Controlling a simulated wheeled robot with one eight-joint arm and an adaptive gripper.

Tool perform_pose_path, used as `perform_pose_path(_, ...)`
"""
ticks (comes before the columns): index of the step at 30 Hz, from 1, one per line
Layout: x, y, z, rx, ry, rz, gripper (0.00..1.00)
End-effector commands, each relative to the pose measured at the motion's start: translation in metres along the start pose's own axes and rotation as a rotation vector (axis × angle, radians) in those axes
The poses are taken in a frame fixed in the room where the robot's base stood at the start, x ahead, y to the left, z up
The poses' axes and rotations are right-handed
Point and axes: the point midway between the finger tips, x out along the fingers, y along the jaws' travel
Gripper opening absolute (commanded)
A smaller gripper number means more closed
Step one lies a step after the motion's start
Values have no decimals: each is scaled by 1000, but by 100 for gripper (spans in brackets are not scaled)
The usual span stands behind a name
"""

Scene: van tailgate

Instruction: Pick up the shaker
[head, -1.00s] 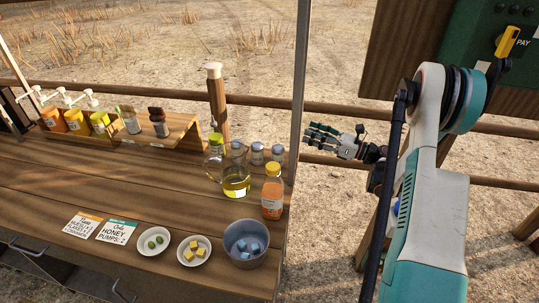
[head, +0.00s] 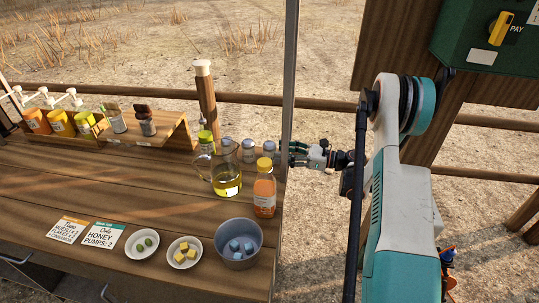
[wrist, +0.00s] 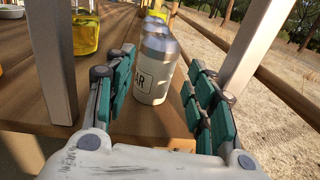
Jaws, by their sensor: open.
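Several small shakers with grey metal tops stand in a row at the right end of the wooden counter. The nearest shaker (wrist: 156,72) is upright in the wrist view, with a partly hidden label showing "AR"; in the head view the row's right-hand shaker (head: 269,150) is nearest my gripper. My gripper (wrist: 158,100) is open, its green-padded fingers on either side of this shaker with gaps. In the head view my gripper (head: 298,154) is just right of the counter's end, partly behind the post. Other shakers stand beyond, partly hidden.
A metal post (head: 289,90) rises close to my gripper. An orange bottle (head: 264,194), an oil jug (head: 226,180) and a metal bucket (head: 238,259) stand near the counter's right end. Two white bowls and two cards lie further left.

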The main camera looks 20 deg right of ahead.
Motion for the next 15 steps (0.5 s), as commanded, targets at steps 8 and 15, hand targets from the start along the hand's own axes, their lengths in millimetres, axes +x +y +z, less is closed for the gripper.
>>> perform_pose_path(8,30,4,-3,0,0,3,50)
perform_pose_path(15,52,4,0,0,0,1,50)
